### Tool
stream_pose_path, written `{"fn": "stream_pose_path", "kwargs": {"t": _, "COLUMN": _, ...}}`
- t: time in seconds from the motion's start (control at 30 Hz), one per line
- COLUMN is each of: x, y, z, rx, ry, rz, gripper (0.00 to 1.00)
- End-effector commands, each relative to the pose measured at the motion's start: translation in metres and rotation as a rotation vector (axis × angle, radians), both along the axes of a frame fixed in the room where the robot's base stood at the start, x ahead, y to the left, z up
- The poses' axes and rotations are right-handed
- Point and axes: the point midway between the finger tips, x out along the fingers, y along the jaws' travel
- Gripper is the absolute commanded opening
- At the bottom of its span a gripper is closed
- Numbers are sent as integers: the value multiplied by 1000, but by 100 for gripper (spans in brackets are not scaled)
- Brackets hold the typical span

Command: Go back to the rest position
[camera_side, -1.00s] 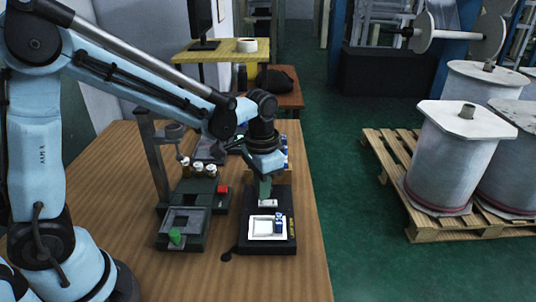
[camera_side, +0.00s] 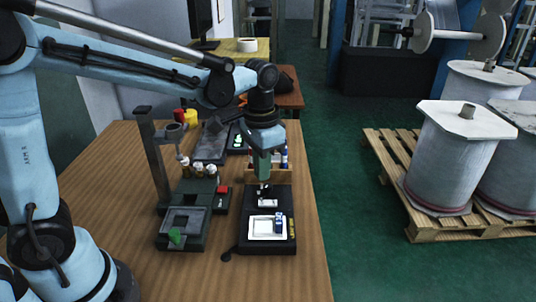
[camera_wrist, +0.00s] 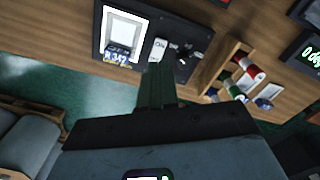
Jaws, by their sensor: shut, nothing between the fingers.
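My gripper (camera_side: 263,184) points down above the back part of a black stand (camera_side: 243,245) on the wooden table. It is shut and empty, and its tips are close to a small white piece (camera_side: 268,203) on that stand; I cannot tell the exact gap. In the wrist view, the closed fingers (camera_wrist: 155,75) point towards the same stand. A white frame (camera_side: 253,236) sits on the stand's front, with a small blue and white item (camera_side: 278,222) at its right edge.
A dark fixture (camera_side: 195,243) with a green block (camera_side: 175,236) stands left of the stand, with a tall post (camera_side: 154,160) behind. A wooden rack (camera_wrist: 232,52) with coloured rolls is behind the stand.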

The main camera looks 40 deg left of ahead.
Motion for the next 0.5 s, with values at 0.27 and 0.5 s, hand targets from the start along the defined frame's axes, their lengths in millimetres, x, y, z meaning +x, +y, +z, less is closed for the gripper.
{"fn": "stream_pose_path", "kwargs": {"t": 0.27, "x": -7, "y": 4, "z": 6, "rx": -5, "ry": -41, "rz": 18, "gripper": 0}}
{"fn": "stream_pose_path", "kwargs": {"t": 0.5, "x": -36, "y": 18, "z": 24, "rx": -26, "ry": -221, "rz": 95, "gripper": 0}}
